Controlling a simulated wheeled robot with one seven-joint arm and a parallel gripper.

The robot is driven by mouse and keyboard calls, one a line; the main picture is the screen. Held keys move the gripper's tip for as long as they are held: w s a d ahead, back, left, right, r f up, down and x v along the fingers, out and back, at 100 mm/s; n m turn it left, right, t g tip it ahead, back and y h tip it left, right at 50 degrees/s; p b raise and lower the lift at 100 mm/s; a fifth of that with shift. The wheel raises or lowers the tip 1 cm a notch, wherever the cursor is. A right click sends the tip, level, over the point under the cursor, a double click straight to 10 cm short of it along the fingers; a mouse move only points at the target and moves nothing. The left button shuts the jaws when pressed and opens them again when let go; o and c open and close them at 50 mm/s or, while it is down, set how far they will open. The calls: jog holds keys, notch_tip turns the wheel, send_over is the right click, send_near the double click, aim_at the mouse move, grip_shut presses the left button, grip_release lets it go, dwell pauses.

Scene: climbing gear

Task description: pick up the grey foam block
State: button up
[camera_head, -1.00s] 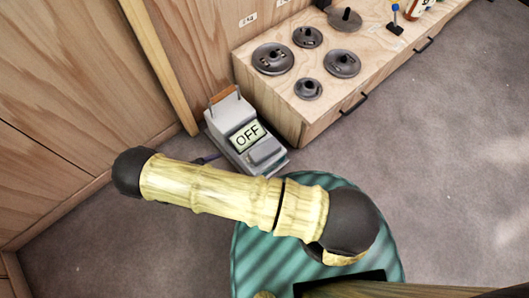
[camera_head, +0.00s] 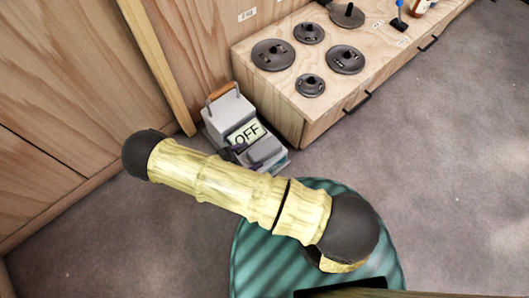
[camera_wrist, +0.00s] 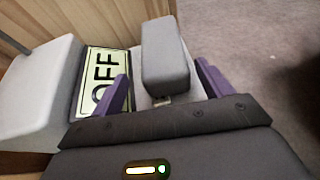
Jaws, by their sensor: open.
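The grey foam block (camera_wrist: 166,57) is a rounded dark-grey block on a light grey device, beside its OFF panel (camera_wrist: 103,78). In the head view the block (camera_head: 265,151) sits at the device's front right. My gripper (camera_wrist: 163,78) is open, with one purple finger on each side of the block's near part in the wrist view. Gaps show between the fingers and the block, and its far part extends beyond them. In the head view my arm hides most of the gripper, and only a bit of purple shows by the block.
The device (camera_head: 228,112) with a brown handle stands on grey carpet beside a wooden bench (camera_head: 305,125) carrying several dark round discs. A wooden post (camera_head: 160,65) and wall panels rise behind and left. Open floor lies to the right.

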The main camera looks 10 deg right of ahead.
aim_at(261, 153)
dwell(0.3)
jog(key=b+x, duration=0.2)
jog(key=x, duration=0.1)
jog(key=b+x, duration=0.1)
jog(key=shift+s+d+f+b, duration=0.2)
jog(key=shift+f+b, duration=0.1)
jog(key=shift+w+d, duration=0.25)
jog(key=shift+d, duration=0.2)
jog(key=c, duration=1.1)
jog(key=shift+o, duration=0.2)
notch_tip(261, 153, up, 10)
jog(key=p, duration=0.6)
